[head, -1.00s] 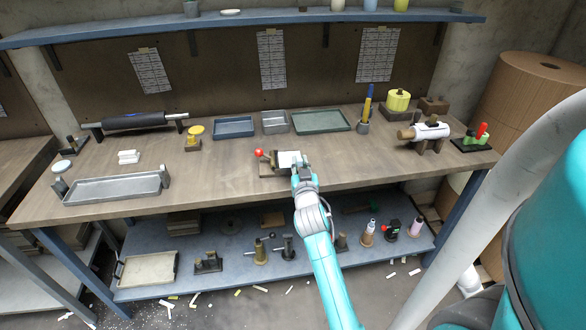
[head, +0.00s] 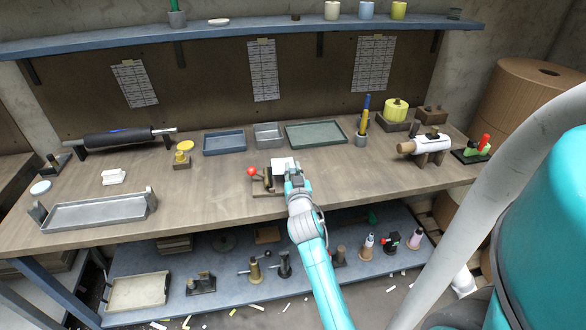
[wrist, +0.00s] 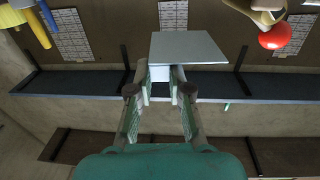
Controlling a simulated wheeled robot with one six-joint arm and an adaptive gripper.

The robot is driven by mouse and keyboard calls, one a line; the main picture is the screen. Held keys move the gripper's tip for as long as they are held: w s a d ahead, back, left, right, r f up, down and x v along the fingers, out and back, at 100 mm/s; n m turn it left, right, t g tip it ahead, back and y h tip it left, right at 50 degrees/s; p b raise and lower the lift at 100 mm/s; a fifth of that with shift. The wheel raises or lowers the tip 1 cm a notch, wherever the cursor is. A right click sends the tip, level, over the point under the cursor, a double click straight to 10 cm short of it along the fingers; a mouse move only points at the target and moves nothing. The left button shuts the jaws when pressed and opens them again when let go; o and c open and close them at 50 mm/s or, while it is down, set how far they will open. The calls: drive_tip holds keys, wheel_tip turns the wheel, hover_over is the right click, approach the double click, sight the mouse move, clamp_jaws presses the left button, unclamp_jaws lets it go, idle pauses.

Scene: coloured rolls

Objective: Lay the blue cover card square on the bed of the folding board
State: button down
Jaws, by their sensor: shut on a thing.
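My gripper (head: 292,178) is shut on a pale, thin, flat card (head: 283,164), which looks white in the head view. In the wrist view my gripper (wrist: 160,76) holds the same card (wrist: 188,47) by its near edge, and its face looks pale grey-blue. A small wooden fixture with a red ball knob (head: 252,171) stands on the bench just left of my gripper. It may be the folding board, but its bed is mostly hidden by the card and gripper. The red ball (wrist: 277,36) also shows in the wrist view, apart from the card.
Behind stand a blue tray (head: 224,141), a grey tray (head: 269,135) and a green tray (head: 316,134). A pen holder (head: 361,138) and a yellow roll (head: 395,109) are right of them. A long metal tray (head: 100,212) lies left.

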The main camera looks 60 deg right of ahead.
drive_tip(key=shift+f, duration=2.5)
drive_tip(key=shift+a+f, duration=0.1)
drive_tip(key=shift+f, duration=0.55)
idle(0.6)
drive_tip(key=c, duration=0.5)
unclamp_jaws()
drive_tip(key=shift+s+a, duration=0.1)
drive_tip(key=shift+v, duration=2.85)
